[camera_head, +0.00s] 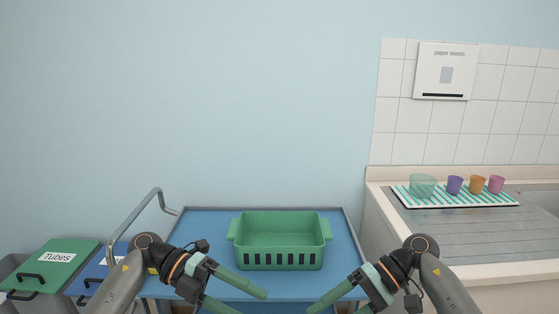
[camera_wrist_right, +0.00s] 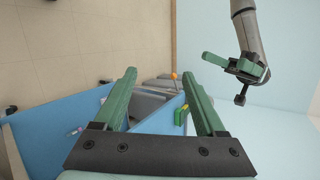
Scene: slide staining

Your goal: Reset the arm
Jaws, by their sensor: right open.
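My left gripper (camera_head: 250,302) comes in from the lower left in the head view, with its two green fingers spread and nothing between them. Its fingertips are low in the picture, and one runs to the bottom edge. The left gripper also shows at the upper right of the right wrist view (camera_wrist_right: 232,62). My right gripper (camera_head: 335,305) comes in from the lower right, also open and empty. In the right wrist view its fingers (camera_wrist_right: 158,78) stand wide apart with free space between them. Both grippers appear in front of the cart, apart from each other.
A green basket (camera_head: 280,261) stands on a blue cart top (camera_head: 199,228); its visible inside looks empty. Lidded bins, green (camera_head: 50,265) and blue (camera_head: 90,286), stand left. Right, a counter (camera_head: 440,235) bears a striped mat (camera_head: 408,199) with several cups. A towel dispenser (camera_head: 445,70) hangs above.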

